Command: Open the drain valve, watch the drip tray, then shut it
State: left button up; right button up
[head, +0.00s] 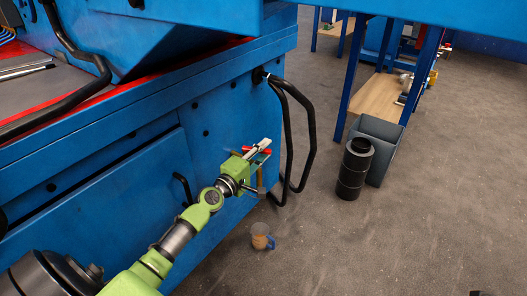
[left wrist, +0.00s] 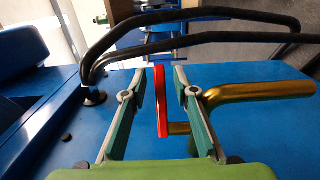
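The drain valve has a red lever (left wrist: 161,100) and a brass pipe (left wrist: 245,92) on the blue machine's side. In the left wrist view the lever stands between the two fingers of my left gripper (left wrist: 159,76), with a gap on each side. The gripper is open. In the head view my left gripper (head: 261,153) is at the valve, and it partly hides the red lever (head: 256,151). A small brownish cup-like vessel (head: 262,238) stands on the floor below; its contents are unclear. I see no flat drip tray.
Black bent hoses or rails (head: 307,130) hang from the machine (head: 218,108) just right of the gripper. A black cylinder (head: 354,168) and a grey bin (head: 380,146) stand on the floor by a blue-legged bench (head: 375,98).

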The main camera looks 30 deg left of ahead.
pick_arm(q)
jog(key=shift+s, duration=0.1)
jog(key=s, duration=1.2)
jog(key=shift+a, duration=0.25)
